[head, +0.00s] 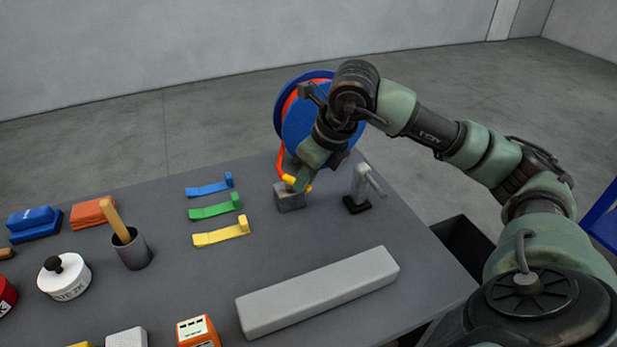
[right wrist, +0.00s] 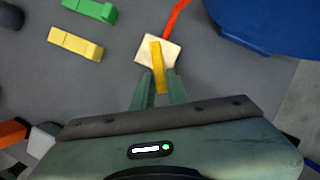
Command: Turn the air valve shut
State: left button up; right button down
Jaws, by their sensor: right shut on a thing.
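The air valve is a small grey block (head: 289,200) with a yellow lever (head: 290,180) on top, near the back edge of the table. A red hose (head: 280,160) runs from it to the blue reel. My right gripper (head: 303,181) comes down over the valve from behind and right. In the right wrist view, the block (right wrist: 146,51) looks pale and the yellow lever (right wrist: 156,60) runs from it back between the fingertips (right wrist: 160,77). The gripper is shut on the lever. In the head view, part of the lever is hidden by the fingers. My left gripper is not in view.
The blue reel (head: 295,125) stands behind the valve. A grey post with a side handle (head: 361,187) stands close to its right. Blue, green and yellow clips (head: 215,210) lie to the left. A long grey bar (head: 318,292) lies in front, with bare table between.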

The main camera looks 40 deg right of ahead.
jog(key=m, duration=0.1)
jog(key=a+m+h, duration=0.1)
jog(key=m, duration=0.1)
jog(key=shift+a+b, duration=0.25)
jog(key=shift+b, duration=0.05)
jog(key=shift+a+m+h, duration=0.25)
jog(key=shift+m+h, duration=0.1)
jog(key=shift+m, duration=0.45)
jog(key=shift+a+m+h, duration=0.25)
jog(key=shift+m+h, duration=0.1)
jog(key=shift+m, duration=0.45)
jog(key=c, duration=1.4)
grip_release()
jog(key=v, duration=0.7)
jog(key=shift+r, duration=0.4)
